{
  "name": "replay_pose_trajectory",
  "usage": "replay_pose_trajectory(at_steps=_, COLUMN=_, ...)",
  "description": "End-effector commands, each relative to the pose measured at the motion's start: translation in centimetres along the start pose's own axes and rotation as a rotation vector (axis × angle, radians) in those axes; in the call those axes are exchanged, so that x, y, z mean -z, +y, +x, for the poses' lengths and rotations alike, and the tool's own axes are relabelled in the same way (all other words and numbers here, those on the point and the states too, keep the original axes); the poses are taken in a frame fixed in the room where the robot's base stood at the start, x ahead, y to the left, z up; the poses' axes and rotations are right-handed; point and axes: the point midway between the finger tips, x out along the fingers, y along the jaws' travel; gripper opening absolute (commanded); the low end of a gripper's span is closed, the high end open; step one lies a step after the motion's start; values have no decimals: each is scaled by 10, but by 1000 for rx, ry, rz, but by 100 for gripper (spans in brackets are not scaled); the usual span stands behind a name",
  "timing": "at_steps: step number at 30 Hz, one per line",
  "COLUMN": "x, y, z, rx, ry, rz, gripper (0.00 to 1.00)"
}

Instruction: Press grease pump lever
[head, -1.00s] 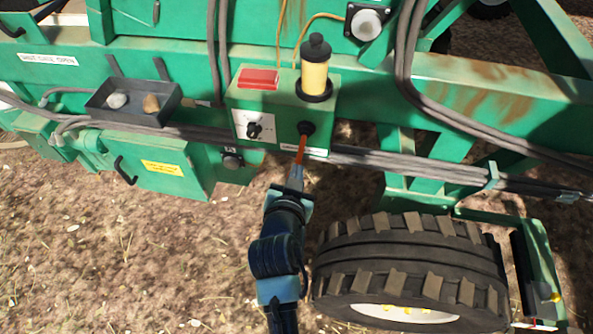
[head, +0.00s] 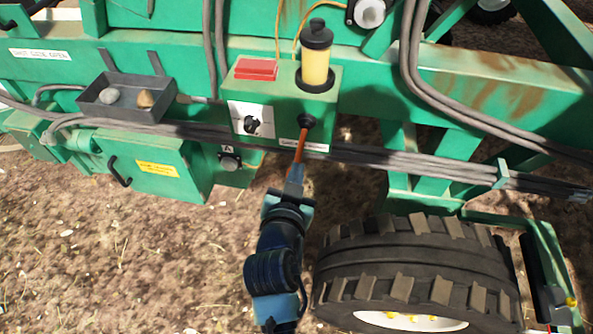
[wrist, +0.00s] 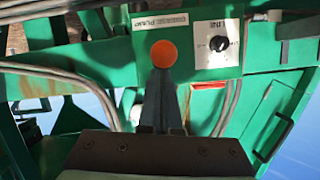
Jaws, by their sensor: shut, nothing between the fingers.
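The grease pump is a green box (head: 268,112) on the machine's frame, with a yellow, black-capped reservoir (head: 315,65) on top. Its orange lever (head: 301,145) comes out of a black boot on the front and points down toward me. My gripper (head: 295,179) is shut, with its fingertips at the lever's lower end. In the wrist view the lever end shows as a round orange face (wrist: 163,53), and the shut fingers (wrist: 161,78) reach its edge. I cannot tell whether they touch it. Nothing is held.
A dark tray (head: 125,112) with stones hangs left of the box. A big tyre (head: 415,262) stands close to the right of my arm. Grey hoses (head: 395,165) run along the frame below the box. Bare ground lies free at the left.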

Motion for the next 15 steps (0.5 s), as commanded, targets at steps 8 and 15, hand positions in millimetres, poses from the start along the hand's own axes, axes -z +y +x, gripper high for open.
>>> replay_pose_trajectory(at_steps=8, x=-30, y=6, z=9, rx=17, ry=91, rz=-5, gripper=0)
replay_pose_trajectory(at_steps=15, x=-45, y=9, z=16, rx=35, ry=184, rz=-8, gripper=0)
